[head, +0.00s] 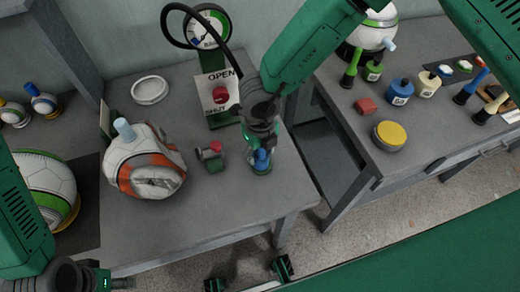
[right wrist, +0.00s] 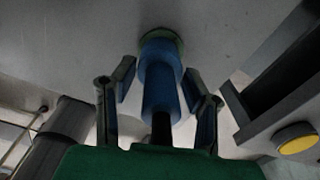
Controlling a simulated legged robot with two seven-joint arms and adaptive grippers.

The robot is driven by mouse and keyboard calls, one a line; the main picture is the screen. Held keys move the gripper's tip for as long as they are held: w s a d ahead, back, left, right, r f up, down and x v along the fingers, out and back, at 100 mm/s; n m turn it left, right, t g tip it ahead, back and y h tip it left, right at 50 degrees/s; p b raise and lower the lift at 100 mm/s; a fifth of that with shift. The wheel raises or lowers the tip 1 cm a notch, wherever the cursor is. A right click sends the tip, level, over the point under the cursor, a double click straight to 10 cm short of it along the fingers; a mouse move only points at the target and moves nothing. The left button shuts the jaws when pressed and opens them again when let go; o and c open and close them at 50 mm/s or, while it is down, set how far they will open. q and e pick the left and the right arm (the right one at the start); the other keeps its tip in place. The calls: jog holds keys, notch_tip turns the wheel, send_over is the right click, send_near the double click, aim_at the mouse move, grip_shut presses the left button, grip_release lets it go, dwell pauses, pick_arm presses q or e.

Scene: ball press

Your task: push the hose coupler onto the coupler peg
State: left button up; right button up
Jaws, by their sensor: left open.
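The blue hose coupler (right wrist: 161,88) stands over the round green base of the coupler peg (right wrist: 176,36) in the right wrist view; the peg itself is hidden. In the head view the blue coupler (head: 262,158) shows below my right gripper (head: 261,146), above the green base (head: 262,170) near the table's right edge. The black hose (right wrist: 161,130) runs from the coupler's near end. My right gripper (right wrist: 160,88) has a finger on each side of the coupler, with visible gaps. My left gripper (head: 249,277) is open and empty at the bottom, before the table.
A gauge (head: 209,24) and an OPEN/SHUT panel (head: 219,94) stand behind. A small green valve with a red knob (head: 212,153) is left of the coupler. A deflated ball (head: 146,165) lies farther left. A second table (head: 350,120) stands right, across a gap.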

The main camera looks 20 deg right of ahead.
jog(key=shift+o, duration=1.2)
jog(key=shift+r, duration=0.25)
notch_tip(320, 180, up, 12)
jog(key=shift+a+f, duration=0.1)
jog(key=shift+f, duration=0.15)
